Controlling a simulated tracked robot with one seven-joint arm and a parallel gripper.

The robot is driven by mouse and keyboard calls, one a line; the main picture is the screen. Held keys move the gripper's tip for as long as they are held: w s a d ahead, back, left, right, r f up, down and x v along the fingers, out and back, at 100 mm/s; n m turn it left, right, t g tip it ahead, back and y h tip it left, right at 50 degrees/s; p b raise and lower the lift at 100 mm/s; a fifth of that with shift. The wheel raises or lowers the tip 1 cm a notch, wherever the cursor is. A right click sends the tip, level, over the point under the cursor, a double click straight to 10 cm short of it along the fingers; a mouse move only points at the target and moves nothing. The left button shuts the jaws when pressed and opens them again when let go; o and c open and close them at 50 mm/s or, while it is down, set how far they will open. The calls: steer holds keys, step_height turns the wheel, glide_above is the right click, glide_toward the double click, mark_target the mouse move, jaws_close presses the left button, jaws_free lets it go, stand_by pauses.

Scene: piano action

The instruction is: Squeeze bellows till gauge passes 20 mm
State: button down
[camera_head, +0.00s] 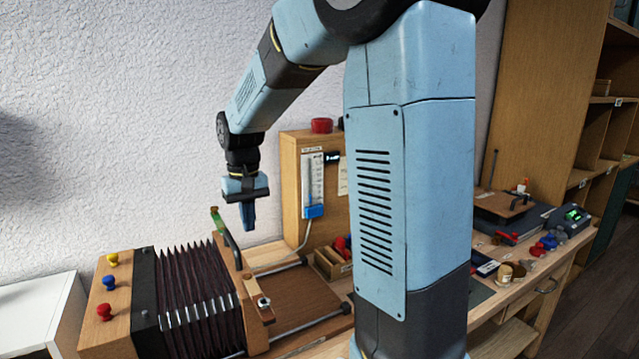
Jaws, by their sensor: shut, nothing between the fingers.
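The bellows (195,292) lies on the bench at the lower left, its dark pleats spread between a wooden block on the left and a wooden end board (256,308) on the right.
Yellow, blue and red knobs (108,283) sit on the left block. A tube runs from the gauge down to the bench. Rails (320,322) extend right of the end board. My column hides the middle of the bench. Small parts (540,245) lie at the right, near shelves (600,130).

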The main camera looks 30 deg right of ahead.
step_height(320, 180, up, 3)
steer(key=shift+r, duration=0.15)
stand_by(0.3)
stand_by(0.5)
steer(key=s+d+r+t, duration=0.1)
steer(key=s+d+t, duration=0.1)
steer(key=s, duration=0.9)
steer(key=s+d+r+t, duration=0.1)
steer(key=s+r+t, duration=0.1)
steer(key=s, duration=1)
steer(key=shift+d+r+t, duration=0.25)
steer(key=shift+d+t, duration=0.1)
steer(key=shift+t, duration=0.45)
steer(key=shift+s, duration=0.1)
